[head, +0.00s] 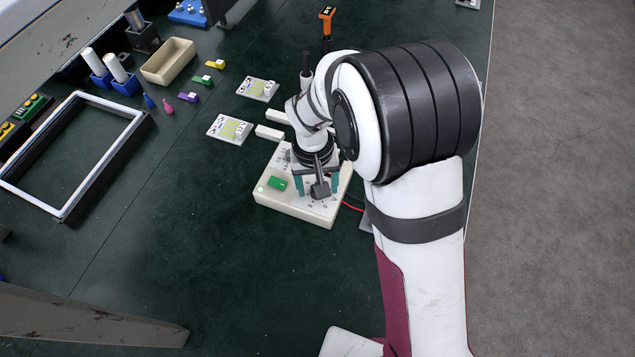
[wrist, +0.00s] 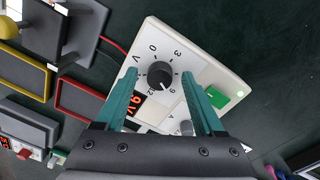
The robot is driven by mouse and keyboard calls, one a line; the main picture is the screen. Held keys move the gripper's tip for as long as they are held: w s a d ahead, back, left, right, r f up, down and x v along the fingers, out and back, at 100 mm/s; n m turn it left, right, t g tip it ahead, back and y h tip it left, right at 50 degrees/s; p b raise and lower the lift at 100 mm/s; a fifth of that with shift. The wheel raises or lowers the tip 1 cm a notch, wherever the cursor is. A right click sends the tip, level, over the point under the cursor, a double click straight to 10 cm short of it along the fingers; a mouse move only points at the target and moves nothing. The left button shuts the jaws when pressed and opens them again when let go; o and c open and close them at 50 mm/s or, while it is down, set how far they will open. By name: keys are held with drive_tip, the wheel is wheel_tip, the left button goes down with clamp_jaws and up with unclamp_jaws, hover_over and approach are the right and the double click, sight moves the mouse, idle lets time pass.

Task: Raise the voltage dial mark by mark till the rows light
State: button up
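The white power supply box (head: 300,206) sits on the dark green table below my gripper. In the wrist view its black voltage dial (wrist: 160,75), beside a V, has a ring of marks including 0, 3 and 12. The dial's exact setting is too small to read surely. A red display (wrist: 135,103) is lit, partly hidden by a finger; it seems to show a 9. My gripper (wrist: 158,73) is open, its teal fingers on either side of the dial with gaps. Two panels with yellowish rows (head: 230,128) (head: 258,88) lie behind the box; I cannot tell whether they are lit.
The box has a green switch (wrist: 216,97), a small green light and a second knob (wrist: 186,127) near an A. A red wire (wrist: 114,46) leaves its side. Framed dark panels (wrist: 82,100) lie close by. The table in front of the box is clear.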

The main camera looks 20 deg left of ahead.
drive_tip(key=shift+r, duration=0.1)
wheel_tip(320, 180, up, 16)
drive_tip(key=shift+s+a+f, duration=0.2)
drive_tip(key=shift+a, duration=0.15)
drive_tip(key=s+d+r+m+y, duration=0.1)
drive_tip(key=s+d+m, duration=0.25)
drive_tip(key=d, duration=0.45)
drive_tip(key=s+d+r+m, duration=0.2)
drive_tip(key=s+d+m, duration=0.15)
drive_tip(key=d, duration=0.45)
drive_tip(key=s+d+f+m, duration=0.1)
drive_tip(key=s+d+m, duration=0.1)
drive_tip(key=s, duration=0.3)
drive_tip(key=s+d+f+m+y, duration=0.1)
drive_tip(key=s+d+f, duration=0.1)
drive_tip(key=s, duration=0.3)
drive_tip(key=shift+d+m, duration=0.4)
drive_tip(key=shift+c, duration=0.3)
idle(3.2)
